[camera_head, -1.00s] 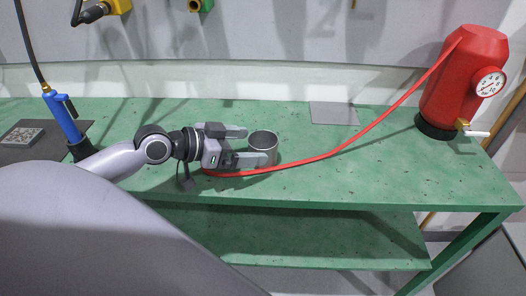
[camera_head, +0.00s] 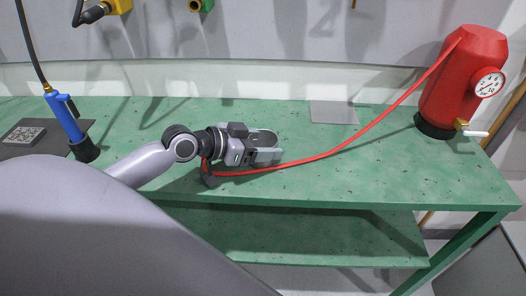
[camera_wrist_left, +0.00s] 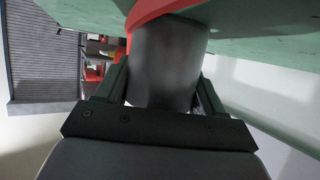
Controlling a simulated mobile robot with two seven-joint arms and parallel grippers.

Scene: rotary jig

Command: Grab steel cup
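The steel cup (camera_wrist_left: 168,60) stands on the green workbench and fills the space between my left fingers in the left wrist view. In the head view my left gripper (camera_head: 268,146) reaches in from the left, low over the bench. Its two fingers lie around the cup, one on the far side and one on the near side, and hide most of it. The left wrist view shows the gripper (camera_wrist_left: 165,85) open around the cup, with narrow light gaps beside the wall near the palm. Firm contact is not visible. My right gripper is not in view.
A red hose (camera_head: 318,157) crosses the green bench (camera_head: 400,165) beside the cup to a red tank (camera_head: 462,80) with a gauge. A grey plate (camera_head: 333,112) lies behind. Bench right of the cup is mostly clear.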

